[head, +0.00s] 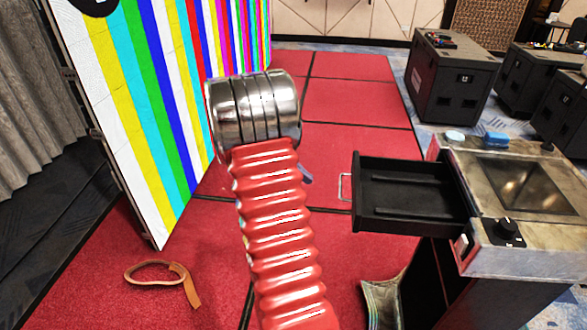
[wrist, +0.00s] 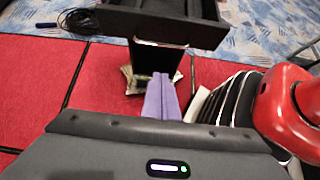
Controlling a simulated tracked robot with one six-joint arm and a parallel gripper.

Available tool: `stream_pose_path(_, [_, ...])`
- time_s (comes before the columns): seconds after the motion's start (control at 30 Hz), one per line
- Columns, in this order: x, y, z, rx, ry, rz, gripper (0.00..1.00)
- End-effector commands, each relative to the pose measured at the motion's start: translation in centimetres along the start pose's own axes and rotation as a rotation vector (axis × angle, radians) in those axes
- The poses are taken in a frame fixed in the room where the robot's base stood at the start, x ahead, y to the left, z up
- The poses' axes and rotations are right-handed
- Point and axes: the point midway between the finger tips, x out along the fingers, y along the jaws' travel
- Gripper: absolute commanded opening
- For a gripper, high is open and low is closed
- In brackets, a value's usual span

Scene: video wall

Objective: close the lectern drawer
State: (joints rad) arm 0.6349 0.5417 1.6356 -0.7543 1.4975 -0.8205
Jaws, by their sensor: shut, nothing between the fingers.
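The lectern (head: 545,250) stands at the right of the head view. Its black drawer (head: 405,218) is pulled out to the left, empty-looking, with a pale handle (head: 345,187) on its front. In the wrist view the drawer (wrist: 205,32) is at the top, with its handle (wrist: 160,43) below its front edge. My gripper's purple fingers (wrist: 162,97) are together with nothing between them. In that view they point toward the drawer, below its handle; no contact shows. In the head view my red arm and metal joint mostly hide the gripper.
A color-bar video wall (head: 150,110) stands at the left. A brown strap (head: 160,275) lies on the red floor. Black cases (head: 450,85) stand at the back right. A crumpled cloth-like item (head: 385,300) lies by the lectern's foot. Red floor is clear left of the drawer.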

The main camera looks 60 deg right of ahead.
Motion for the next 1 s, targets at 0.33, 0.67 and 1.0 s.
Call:
stream_pose_path(0.33, [5.0,0.0,1.0,0.003,0.001,-0.002,0.00])
stream_pose_path(0.67, [6.6,0.0,3.0,-0.001,0.000,0.001,0.00])
stream_pose_path(1.0, [6.6,0.0,3.0,-0.001,0.000,0.001,0.00])
